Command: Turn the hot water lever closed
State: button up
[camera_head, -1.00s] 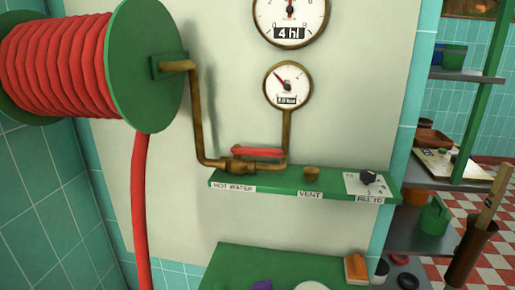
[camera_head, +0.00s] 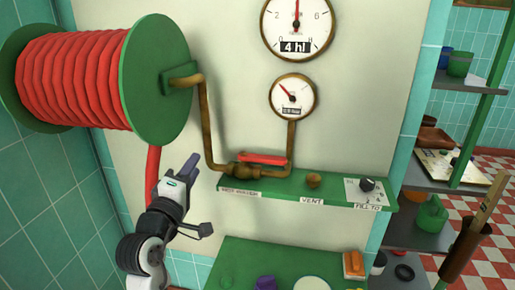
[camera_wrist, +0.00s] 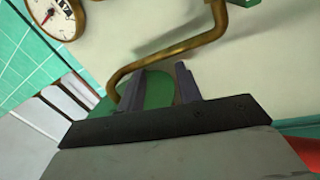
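The red hot water lever (camera_head: 263,158) lies nearly flat, in line with the brass pipe, above the brass valve (camera_head: 243,170). The valve sits at the left end of the green shelf (camera_head: 285,188), over a label that reads hot water. My gripper (camera_head: 190,164) is left of the valve and apart from it, in front of the wall. In the wrist view, my gripper (camera_wrist: 160,86) has its two grey fingers apart with nothing held between them. A green surface and the brass pipe (camera_wrist: 165,55) show beyond the fingers. I cannot make out the lever in the wrist view.
A hose reel (camera_head: 150,72) with red hose is at the upper left, its hose hanging behind my arm. Two gauges (camera_head: 292,97) are above the shelf. A vent knob (camera_head: 313,180) and a fill dial (camera_head: 367,184) are to the right. A green table (camera_head: 240,262) is below.

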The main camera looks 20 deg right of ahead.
aim_at(269, 162)
jog(key=s+d+f+m+g+h+p, duration=0.1)
jog(key=s+d+f+g, duration=0.15)
jog(key=d, duration=0.35)
jog(key=s+d+f+g+h, duration=0.1)
jog(key=d+f+g+h, duration=0.1)
jog(key=d+g, duration=0.25)
jog(key=shift+t, duration=0.3)
jog(key=p+x, duration=0.3)
jog(key=x, duration=1.1)
jog(key=shift+a, duration=0.1)
jog(key=shift+c, duration=0.4)
grip_shut()
